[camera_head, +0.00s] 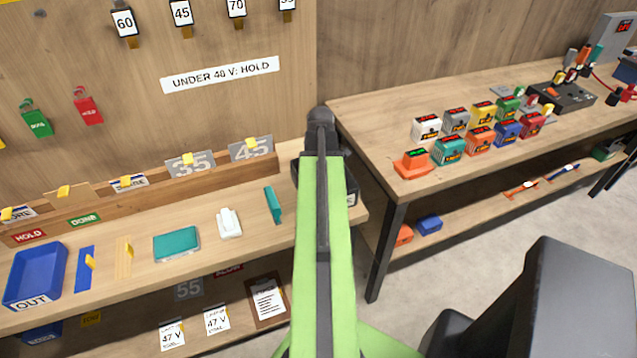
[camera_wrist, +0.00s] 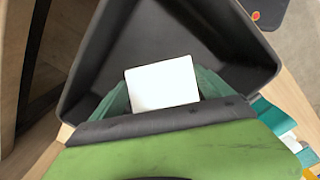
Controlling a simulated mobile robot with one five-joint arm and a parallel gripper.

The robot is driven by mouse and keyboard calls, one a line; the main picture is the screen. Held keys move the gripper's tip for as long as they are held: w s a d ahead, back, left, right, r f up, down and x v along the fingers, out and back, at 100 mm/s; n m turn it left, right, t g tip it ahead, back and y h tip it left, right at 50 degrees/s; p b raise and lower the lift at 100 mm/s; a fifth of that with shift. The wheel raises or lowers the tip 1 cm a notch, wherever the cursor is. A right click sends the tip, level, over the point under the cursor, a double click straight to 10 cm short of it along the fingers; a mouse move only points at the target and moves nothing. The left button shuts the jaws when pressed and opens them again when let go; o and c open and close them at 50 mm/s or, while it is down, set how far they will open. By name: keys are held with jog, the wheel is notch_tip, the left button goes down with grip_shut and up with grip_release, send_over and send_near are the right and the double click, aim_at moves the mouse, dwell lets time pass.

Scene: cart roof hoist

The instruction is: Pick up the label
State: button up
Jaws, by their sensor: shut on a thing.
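A plain white label (camera_wrist: 160,86) sits between the dark green fingers of my gripper (camera_wrist: 165,92) in the wrist view. My gripper is shut on the label, with its white face toward the camera. Behind and around it is the inside of a dark grey bin (camera_wrist: 215,35). I cannot tell whether the label touches the bin floor. In the head view my green arm hides the gripper and the label, and only part of the dark bin (camera_head: 351,180) shows beside the arm, at the right end of the left bench.
The left bench holds a blue OUT tray (camera_head: 35,275), a teal box (camera_head: 176,244), a white item (camera_head: 229,223) and a teal block (camera_head: 273,205). The right bench (camera_head: 375,120) carries several coloured blocks. A gap of floor lies in front of the right bench.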

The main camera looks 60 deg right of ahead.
notch_tip(320, 180, up, 12)
jog(key=p, duration=1.2)
jog(key=s+d, duration=0.2)
jog(key=s, duration=0.7)
jog(key=s+d, duration=0.3)
jog(key=s, duration=0.7)
jog(key=shift+s+f+b, duration=0.2)
jog(key=shift+b, duration=0.25)
jog(key=w+a+r+p, duration=0.1)
jog(key=w+r+p, duration=0.2)
jog(key=w, duration=0.5)
jog(key=w+a+r+p, duration=0.1)
jog(key=w+r+p, duration=0.2)
jog(key=w, duration=0.5)
notch_tip(320, 180, down, 6)
jog(key=b, duration=0.6)
jog(key=shift+f, duration=0.15)
